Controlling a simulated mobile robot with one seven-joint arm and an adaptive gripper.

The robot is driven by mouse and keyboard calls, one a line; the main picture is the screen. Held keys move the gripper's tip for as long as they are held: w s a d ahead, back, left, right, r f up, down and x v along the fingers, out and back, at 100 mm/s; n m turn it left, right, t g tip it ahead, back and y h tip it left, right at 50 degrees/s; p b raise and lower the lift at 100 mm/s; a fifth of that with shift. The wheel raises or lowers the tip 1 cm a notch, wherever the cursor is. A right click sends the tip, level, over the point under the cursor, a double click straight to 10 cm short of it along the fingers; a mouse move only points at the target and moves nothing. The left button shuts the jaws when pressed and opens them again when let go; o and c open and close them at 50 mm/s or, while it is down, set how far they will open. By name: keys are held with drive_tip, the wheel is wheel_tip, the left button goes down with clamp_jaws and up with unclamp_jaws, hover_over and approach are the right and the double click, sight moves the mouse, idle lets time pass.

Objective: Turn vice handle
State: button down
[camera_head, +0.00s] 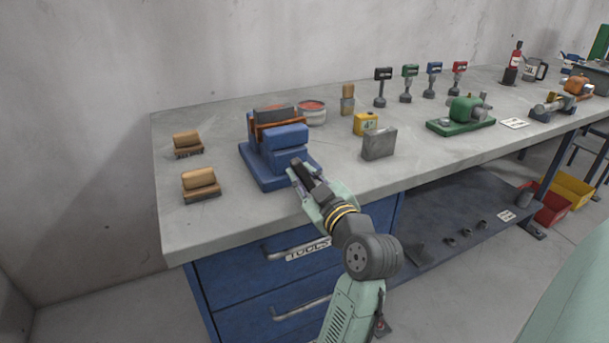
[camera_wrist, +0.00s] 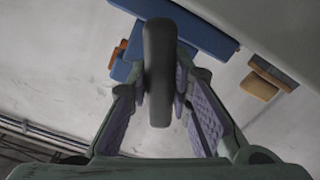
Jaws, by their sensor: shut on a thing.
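The blue vice (camera_head: 263,176) stands near the front left of the grey bench, with an orange-brown piece (camera_head: 257,133) at its jaws. My gripper (camera_head: 303,176) is at the vice's front face, coming from the lower right. It is shut on the vice handle, a dark bar. In the wrist view, the dark vice handle (camera_wrist: 158,60) runs between the two purple-padded fingers of my gripper (camera_wrist: 160,97). The blue vice (camera_wrist: 202,33) shows behind it. The joint of handle and vice is mostly hidden.
Two wooden-backed brushes or blocks (camera_head: 201,180) lie left of the vice. A grey metal block (camera_head: 379,144) and a yellow can (camera_head: 365,123) stand to its right. Blue drawers (camera_head: 240,278) with handles are below the bench (camera_head: 225,222). The bench's front left corner is clear.

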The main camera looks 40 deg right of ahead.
drive_tip(key=shift+m, duration=0.7)
drive_tip(key=c, duration=1.4)
unclamp_jaws()
drive_tip(key=shift+c, duration=0.2)
drive_tip(key=v, duration=1.2)
